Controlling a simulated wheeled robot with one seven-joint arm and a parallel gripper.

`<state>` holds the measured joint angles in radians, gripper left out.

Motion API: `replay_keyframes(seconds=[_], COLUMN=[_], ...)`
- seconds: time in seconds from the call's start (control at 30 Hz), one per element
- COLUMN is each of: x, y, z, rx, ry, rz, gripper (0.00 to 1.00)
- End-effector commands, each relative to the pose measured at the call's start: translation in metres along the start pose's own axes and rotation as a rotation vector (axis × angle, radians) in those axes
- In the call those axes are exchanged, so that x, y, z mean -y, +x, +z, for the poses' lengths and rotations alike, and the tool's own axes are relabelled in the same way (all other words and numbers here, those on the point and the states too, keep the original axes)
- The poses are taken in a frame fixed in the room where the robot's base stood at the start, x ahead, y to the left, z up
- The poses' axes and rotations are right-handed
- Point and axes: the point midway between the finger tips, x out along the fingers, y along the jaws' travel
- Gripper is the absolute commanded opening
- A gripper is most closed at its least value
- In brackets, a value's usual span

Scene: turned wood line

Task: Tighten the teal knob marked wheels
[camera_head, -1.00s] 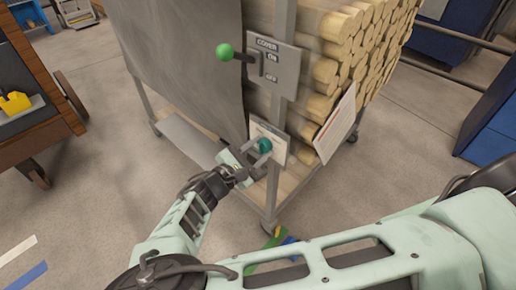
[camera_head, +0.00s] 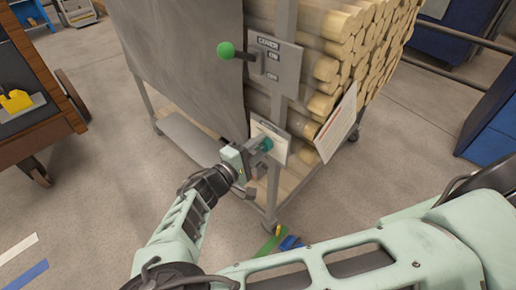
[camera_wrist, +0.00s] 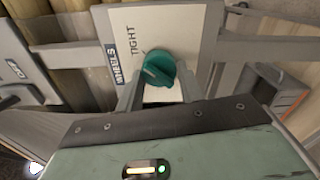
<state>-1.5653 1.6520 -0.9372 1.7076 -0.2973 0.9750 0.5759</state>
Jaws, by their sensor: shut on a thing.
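The teal knob (camera_wrist: 158,70) sits on a pale plate (camera_wrist: 190,25) marked "WHEELS" and "TIGHT" in the wrist view. The knob's raised grip ridge is slanted in that view. In the head view the knob (camera_head: 266,145) is on the lower plate of the cart's corner post, partly covered by my gripper. My gripper (camera_wrist: 158,88) is shut on the knob, with one finger on each side of it. The tips are partly hidden by the knob and the gripper body.
The wheeled cart holds stacked wood rounds (camera_head: 350,50) beside a grey cover (camera_head: 190,60). A green-balled lever (camera_head: 226,50) on the cover switch plate (camera_head: 280,68) stands above the knob. A tilted paper sheet (camera_head: 337,122) is to the right. Open floor lies at left.

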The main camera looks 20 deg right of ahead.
Motion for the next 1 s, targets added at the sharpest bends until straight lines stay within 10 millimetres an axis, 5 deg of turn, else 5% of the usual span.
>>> replay_keyframes(seconds=[0.77,0.8,0.83,1.0], x=[0.0008,0.0008,0.0007,0.0003], y=[-0.001,-0.001,-0.001,-0.0006], z=[0.0001,0.0,0.0,0.0], rx=[-0.001,-0.001,-0.001,-0.001], ry=[0.094,0.094,0.094,0.093], rz=[-0.002,-0.002,-0.002,-0.001], gripper=[0.14,0.48,0.57,0.59])
